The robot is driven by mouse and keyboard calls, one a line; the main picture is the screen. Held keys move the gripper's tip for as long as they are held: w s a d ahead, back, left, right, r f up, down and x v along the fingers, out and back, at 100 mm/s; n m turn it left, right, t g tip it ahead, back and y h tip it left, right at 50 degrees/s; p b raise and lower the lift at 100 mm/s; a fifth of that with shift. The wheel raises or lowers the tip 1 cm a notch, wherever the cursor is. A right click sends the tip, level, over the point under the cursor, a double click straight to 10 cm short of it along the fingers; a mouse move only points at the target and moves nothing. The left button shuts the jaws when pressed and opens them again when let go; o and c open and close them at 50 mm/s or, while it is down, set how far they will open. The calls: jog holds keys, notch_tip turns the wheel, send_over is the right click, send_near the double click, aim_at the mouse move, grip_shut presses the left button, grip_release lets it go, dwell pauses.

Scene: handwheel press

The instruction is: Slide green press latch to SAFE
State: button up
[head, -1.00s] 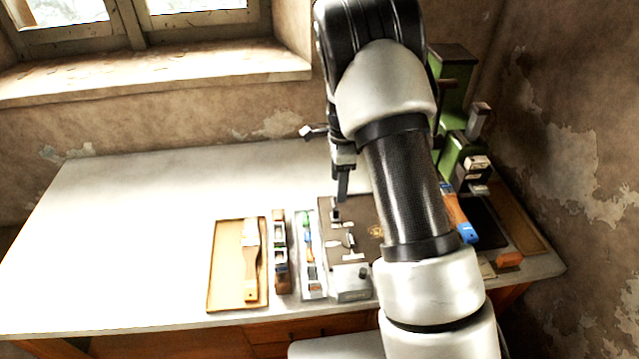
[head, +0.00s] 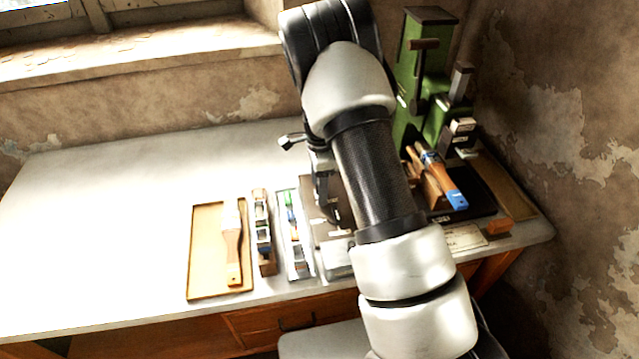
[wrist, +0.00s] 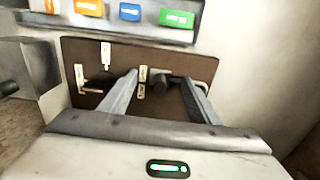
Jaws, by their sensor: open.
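The green press (head: 424,75) stands at the back right of the bench, upright, with dark and grey parts on its front. A small pale-topped block (head: 463,126) sits at its right side; I cannot make out which part is the latch or read its position. In the wrist view my gripper (wrist: 160,77) is open, its two fingers apart over a brown panel (wrist: 120,52). A dark knob (wrist: 158,86) on a slotted plate shows between the fingers, with no visible grip on it. In the head view my arm hides most of the gripper and panel.
A tan tray with a brush (head: 212,280), a narrow wooden rack (head: 263,235) and a pale strip of coloured pieces (head: 293,240) lie left of the panel. The bench's left side (head: 100,220) is clear.

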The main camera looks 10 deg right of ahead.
jog(key=c, duration=1.1)
jog(key=shift+d, duration=1.5)
jog(key=o, duration=1.2)
jog(key=shift+r, duration=0.15)
notch_tip(320, 180, up, 8)
jog(key=p, duration=0.4)
jog(key=shift+p, duration=0.35)
